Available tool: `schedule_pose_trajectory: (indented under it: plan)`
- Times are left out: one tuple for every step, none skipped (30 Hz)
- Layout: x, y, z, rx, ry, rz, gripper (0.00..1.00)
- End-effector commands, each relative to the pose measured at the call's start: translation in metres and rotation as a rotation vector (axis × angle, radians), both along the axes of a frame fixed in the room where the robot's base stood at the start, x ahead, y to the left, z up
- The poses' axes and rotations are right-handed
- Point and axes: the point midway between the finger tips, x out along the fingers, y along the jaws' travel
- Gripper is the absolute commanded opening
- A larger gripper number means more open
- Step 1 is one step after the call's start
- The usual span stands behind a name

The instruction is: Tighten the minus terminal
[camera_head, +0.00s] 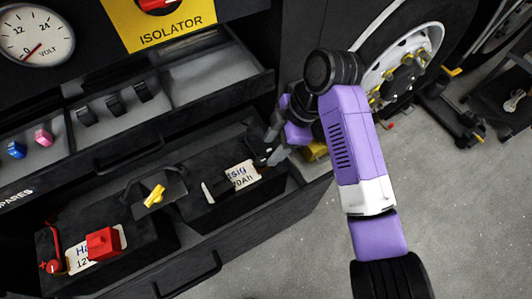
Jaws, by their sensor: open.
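An open drawer (215,243) holds two black batteries with white labels. The right battery (215,165) has a partly covered label (245,174) and a small dark block with a light edge (215,190) on top. My gripper (268,146) is open over that battery's far right end, close to a dark fitting there. I take this fitting for the minus terminal, but it is mostly hidden by my gripper. I cannot tell whether the fingers touch it. The left battery (150,237) carries a red cover (103,243) and a red cable end (52,267).
A yellow-handled part (155,195) sits on a dark bracket between the batteries. A spares shelf (200,78) above holds black clips (114,104), a pink part (43,137) and a blue part (16,149). A wheel (405,65) stands behind my arm.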

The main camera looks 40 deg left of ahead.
Motion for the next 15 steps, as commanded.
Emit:
schedule_pose_trajectory:
  plan:
    - [-0.004,0.002,-0.008,-0.003,0.003,0.001,0.49]
    - [-0.005,0.003,-0.013,-0.003,0.003,0.002,0.49]
    - [-0.006,0.005,-0.018,-0.001,0.002,0.001,0.49]
    - [-0.008,0.006,-0.023,-0.002,0.003,0.0,0.49]
    - [-0.009,0.008,-0.027,-0.002,0.003,-0.001,0.49]
    - [-0.01,0.009,-0.033,-0.001,0.003,-0.002,0.49]
    - [-0.011,0.01,-0.036,-0.002,0.002,-0.002,0.49]
    - [-0.012,0.011,-0.039,-0.001,0.001,-0.002,0.49]
    - [-0.013,0.012,-0.043,-0.001,0.001,-0.003,0.49]
    - [-0.014,0.013,-0.046,-0.001,0.001,-0.003,0.49]
    - [-0.014,0.014,-0.048,-0.001,0.001,-0.003,0.49]
    - [-0.015,0.014,-0.05,0.0,0.0,-0.002,0.49]
    - [-0.015,0.015,-0.052,0.0,0.0,-0.002,0.49]
    - [-0.015,0.015,-0.053,0.001,-0.001,-0.003,0.49]
    - [-0.016,0.016,-0.054,0.001,-0.001,-0.002,0.49]
